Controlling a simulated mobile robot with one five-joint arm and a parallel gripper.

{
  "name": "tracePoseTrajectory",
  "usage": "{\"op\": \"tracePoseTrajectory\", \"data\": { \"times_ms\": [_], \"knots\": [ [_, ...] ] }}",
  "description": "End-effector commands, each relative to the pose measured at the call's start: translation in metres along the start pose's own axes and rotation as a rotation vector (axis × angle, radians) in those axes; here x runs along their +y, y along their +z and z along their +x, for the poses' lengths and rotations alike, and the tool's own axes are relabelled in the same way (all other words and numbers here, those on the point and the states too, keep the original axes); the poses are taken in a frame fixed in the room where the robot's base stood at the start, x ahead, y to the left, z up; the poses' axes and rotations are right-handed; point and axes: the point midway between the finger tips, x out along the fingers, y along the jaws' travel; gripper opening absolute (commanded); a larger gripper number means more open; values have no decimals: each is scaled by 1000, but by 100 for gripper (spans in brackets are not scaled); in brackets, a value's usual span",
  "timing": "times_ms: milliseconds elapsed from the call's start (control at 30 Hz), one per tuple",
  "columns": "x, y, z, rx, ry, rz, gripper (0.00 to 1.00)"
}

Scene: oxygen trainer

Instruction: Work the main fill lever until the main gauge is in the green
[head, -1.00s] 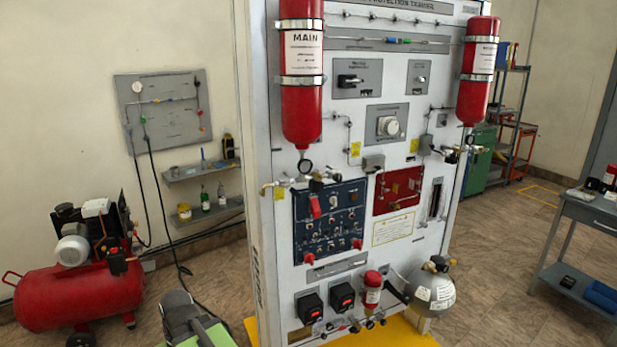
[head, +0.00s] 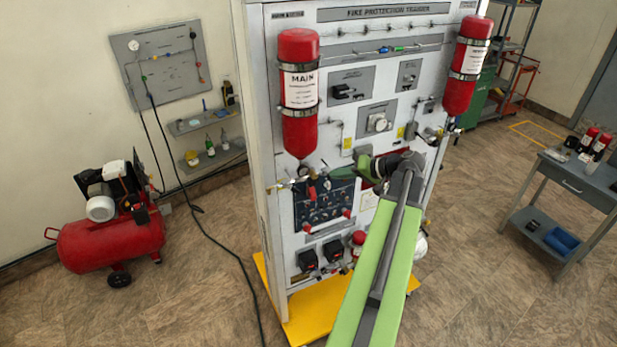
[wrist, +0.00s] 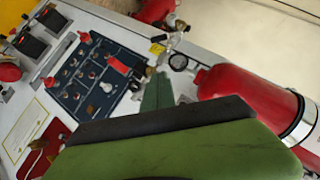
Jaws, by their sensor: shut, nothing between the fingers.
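The red MAIN cylinder (head: 298,95) hangs on the upper left of the trainer panel. It also shows at the right of the wrist view (wrist: 250,105). The main gauge (wrist: 178,62) sits just beyond its neck; its face is turned away and I cannot read it. A valve with a metal handle (wrist: 170,40) sits beside the gauge; I cannot tell for sure which part is the fill lever. My gripper (head: 364,166) is shut and empty, in front of the panel, right of the MAIN cylinder's neck. The wrist view shows its green finger (wrist: 158,92) apart from the valve.
A dark blue switch panel (wrist: 90,75) with a red tag (wrist: 118,65) lies beside the gauge. A second red cylinder (head: 466,65) hangs at right. A red compressor (head: 110,235) stands on the floor at left, and a grey cart (head: 570,180) at right.

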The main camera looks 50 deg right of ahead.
Motion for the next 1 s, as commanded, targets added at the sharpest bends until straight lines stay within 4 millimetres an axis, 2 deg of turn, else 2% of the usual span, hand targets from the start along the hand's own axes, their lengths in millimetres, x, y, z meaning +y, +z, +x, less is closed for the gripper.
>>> {"op": "tracePoseTrajectory", "data": {
  "times_ms": [167,567,600,800,1000],
  "knots": [
    [4,3,22,-4,-1,0,0],
    [5,4,108,-4,0,0,0],
    [5,14,112,-4,0,1,0],
    [3,29,127,-2,1,1,0],
    [1,30,129,-2,2,2,0]
  ]
}}
